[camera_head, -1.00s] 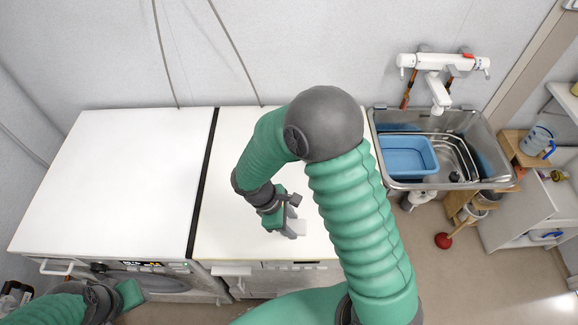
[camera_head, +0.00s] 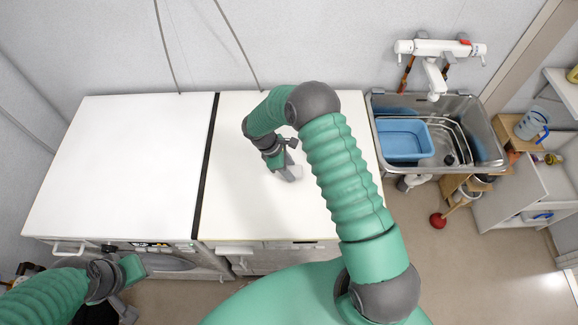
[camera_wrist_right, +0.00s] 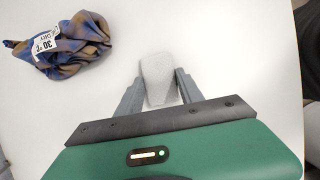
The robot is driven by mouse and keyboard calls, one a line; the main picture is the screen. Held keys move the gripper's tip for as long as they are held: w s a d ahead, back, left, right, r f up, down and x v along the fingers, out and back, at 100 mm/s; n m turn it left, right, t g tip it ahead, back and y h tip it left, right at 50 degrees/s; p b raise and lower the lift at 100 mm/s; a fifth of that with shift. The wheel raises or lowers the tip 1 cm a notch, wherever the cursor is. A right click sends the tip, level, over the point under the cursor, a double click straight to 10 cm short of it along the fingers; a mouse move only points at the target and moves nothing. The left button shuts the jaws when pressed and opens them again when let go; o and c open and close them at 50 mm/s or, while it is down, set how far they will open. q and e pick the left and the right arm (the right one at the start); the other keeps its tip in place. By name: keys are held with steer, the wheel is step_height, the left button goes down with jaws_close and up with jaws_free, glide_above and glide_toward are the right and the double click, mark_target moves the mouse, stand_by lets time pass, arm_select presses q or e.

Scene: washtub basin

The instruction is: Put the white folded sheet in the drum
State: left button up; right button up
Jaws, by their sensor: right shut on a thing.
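The white folded sheet (camera_wrist_right: 157,72) is a small pale bundle between the fingers of my right gripper (camera_wrist_right: 155,92) in the right wrist view. The gripper is shut on it. In the head view, my right gripper (camera_head: 290,176) is over the right white machine top, and a bit of the sheet (camera_head: 297,171) shows beside its fingers. My left gripper (camera_head: 130,300) is at the lower left in front of the left washing machine (camera_head: 165,262); its finger opening is unclear. The drum's inside is hidden from this high angle.
A crumpled blue and brown cloth with a "30°C" tag (camera_wrist_right: 68,45) lies on the white surface in the wrist view. A steel sink (camera_head: 483,145) with a blue basin (camera_head: 404,140) stands at the right. The left white top (camera_head: 125,165) is clear.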

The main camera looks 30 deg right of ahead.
steer(key=shift+f, duration=0.25)
steer(key=o, duration=1.4)
steer(key=shift+o, duration=0.2)
